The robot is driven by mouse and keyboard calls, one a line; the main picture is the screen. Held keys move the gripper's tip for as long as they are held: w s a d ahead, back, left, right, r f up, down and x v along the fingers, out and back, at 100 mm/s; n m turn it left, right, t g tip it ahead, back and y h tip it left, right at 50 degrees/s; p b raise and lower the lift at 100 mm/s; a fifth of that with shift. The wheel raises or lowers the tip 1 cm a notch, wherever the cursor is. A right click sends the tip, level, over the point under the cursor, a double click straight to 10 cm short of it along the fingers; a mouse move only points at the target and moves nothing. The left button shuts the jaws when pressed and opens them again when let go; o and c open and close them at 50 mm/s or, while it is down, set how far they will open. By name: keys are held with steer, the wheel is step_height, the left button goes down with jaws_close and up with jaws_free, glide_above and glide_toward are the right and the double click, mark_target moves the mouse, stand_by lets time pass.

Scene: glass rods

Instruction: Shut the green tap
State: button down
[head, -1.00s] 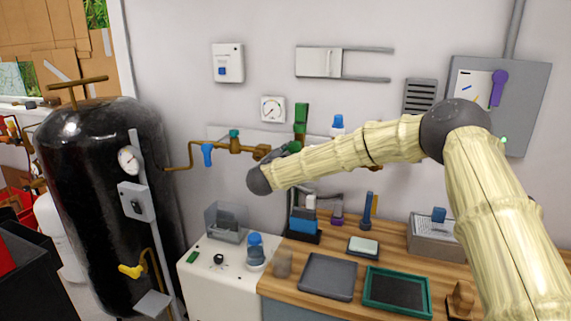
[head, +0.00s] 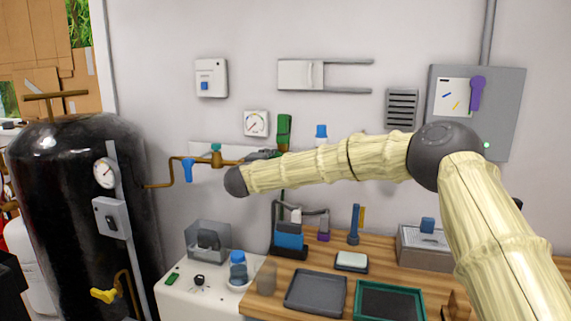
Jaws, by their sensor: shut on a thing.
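The green tap (head: 284,130) is on the brass wall pipe (head: 190,162), with its green handle standing upright above the pipe. My gripper (head: 268,154) is a small dark shape past the dark wrist ball, at the lower end of the green handle. It is shut on the tap; my arm and wrist hide part of the grip, so the finger contact is unclear. A blue tap handle (head: 188,171) hangs down from the pipe to the left, near a small teal fitting (head: 216,148). Another blue handle (head: 321,131) stands to the right.
A black tank (head: 70,200) with a gauge and yellow tap (head: 104,295) stands at left. A gauge (head: 256,123) and boxes hang on the wall. The wall above my forearm is mostly open.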

steer(key=shift+d+f, duration=0.1)
steer(key=shift+f, duration=0.05)
stand_by(0.4)
steer(key=c, duration=1.3)
jaws_free()
steer(key=shift+d, duration=0.1)
steer(key=shift+o, duration=0.2)
steer(key=shift+a, duration=0.2)
steer(key=shift+s, duration=0.15)
steer(key=shift+s, duration=0.2)
steer(key=v, duration=1.1)
steer(key=shift+s+a, duration=0.15)
steer(key=shift+s, duration=0.05)
